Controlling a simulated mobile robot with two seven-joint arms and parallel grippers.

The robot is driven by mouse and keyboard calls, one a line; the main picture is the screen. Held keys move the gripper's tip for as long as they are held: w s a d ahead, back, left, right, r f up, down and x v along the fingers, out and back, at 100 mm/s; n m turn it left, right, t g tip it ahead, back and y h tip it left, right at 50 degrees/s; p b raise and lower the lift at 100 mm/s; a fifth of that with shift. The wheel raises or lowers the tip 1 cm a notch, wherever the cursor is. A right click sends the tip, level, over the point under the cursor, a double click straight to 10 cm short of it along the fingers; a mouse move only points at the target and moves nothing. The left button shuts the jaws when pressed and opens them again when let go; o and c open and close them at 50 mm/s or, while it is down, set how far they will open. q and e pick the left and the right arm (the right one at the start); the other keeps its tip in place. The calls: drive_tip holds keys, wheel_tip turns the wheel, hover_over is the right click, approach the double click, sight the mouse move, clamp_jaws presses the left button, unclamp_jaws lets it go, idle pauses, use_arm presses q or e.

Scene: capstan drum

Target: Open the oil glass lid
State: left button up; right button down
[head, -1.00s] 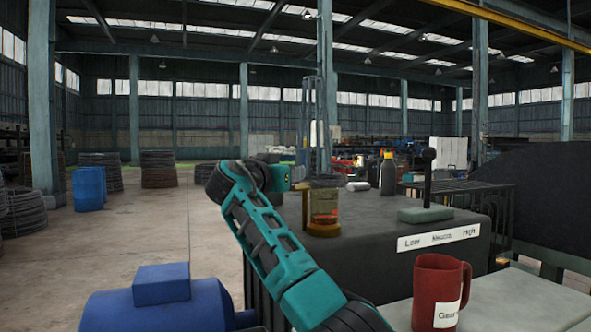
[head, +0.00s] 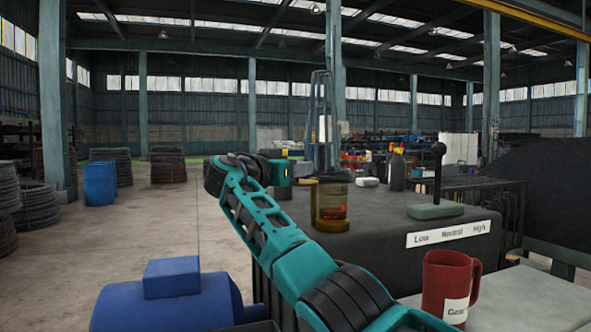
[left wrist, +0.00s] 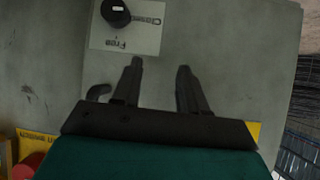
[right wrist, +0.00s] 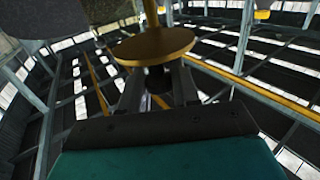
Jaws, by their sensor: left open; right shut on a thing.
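The oil glass (head: 331,205) stands on the dark machine box in the head view, a clear cylinder with amber oil and a brass base. My right gripper (head: 307,181) reaches in from the left at the height of its top. In the right wrist view my right gripper (right wrist: 157,80) is shut on a small dark knob below a brass disc, which looks like the oil glass lid (right wrist: 153,44). I cannot tell whether the lid is raised from the glass. My left gripper (left wrist: 159,66) is open and empty above a grey surface; it is outside the head view.
A lever (head: 438,175) with a black knob stands right of the glass, above a Low, Neutral, High label (head: 448,234). A red mug (head: 448,285) stands in front at the right. A bottle (head: 397,170) stands behind. In the left wrist view a label (left wrist: 120,40) reads "Free".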

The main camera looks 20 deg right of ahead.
drive_tip(key=c, duration=0.9)
unclamp_jaws()
drive_tip(key=shift+s, duration=0.1)
drive_tip(key=b+v, duration=0.2)
drive_tip(key=v, duration=1)
drive_tip(key=shift+s+a+b, duration=0.15)
drive_tip(key=shift+a+b, duration=0.2)
drive_tip(key=shift+b, duration=0.05)
drive_tip(key=shift+f, duration=0.1)
